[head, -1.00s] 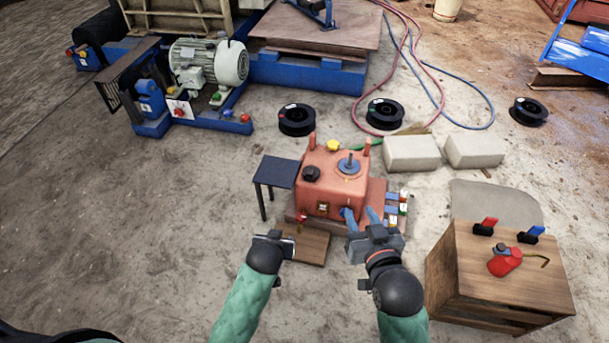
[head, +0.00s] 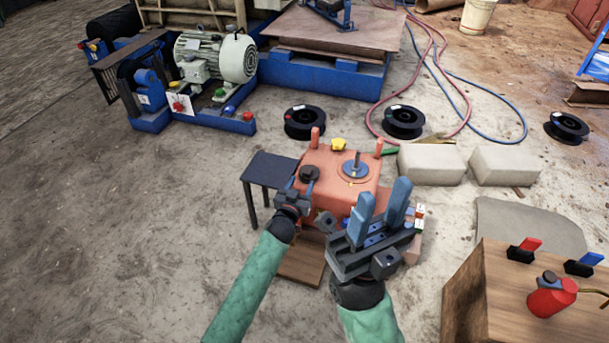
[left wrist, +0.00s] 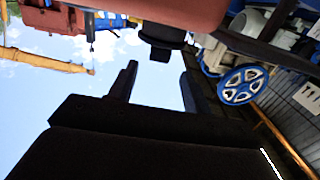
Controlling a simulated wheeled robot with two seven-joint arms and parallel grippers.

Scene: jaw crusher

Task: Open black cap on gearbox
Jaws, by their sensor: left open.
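The orange-red gearbox (head: 338,172) stands on the ground in the middle of the head view. Its black cap (head: 309,174) is on the top left of the housing. My left gripper (head: 300,189) is at the gearbox's left edge, close to the cap; part of it is dark and hard to make out. In the left wrist view the fingers (left wrist: 156,88) are apart, and the black cap (left wrist: 163,42) is beyond their tips, below the red housing (left wrist: 160,10). My right gripper (head: 378,212) is open and empty, its blue fingers raised in front of the gearbox's right side, hiding part of it.
A dark small table (head: 268,169) stands left of the gearbox. A wooden crate (head: 500,305) with a red oil can (head: 551,297) is at the lower right. Pale blocks (head: 431,164) lie right of the gearbox, black spools (head: 403,122) behind it. Ground at left is clear.

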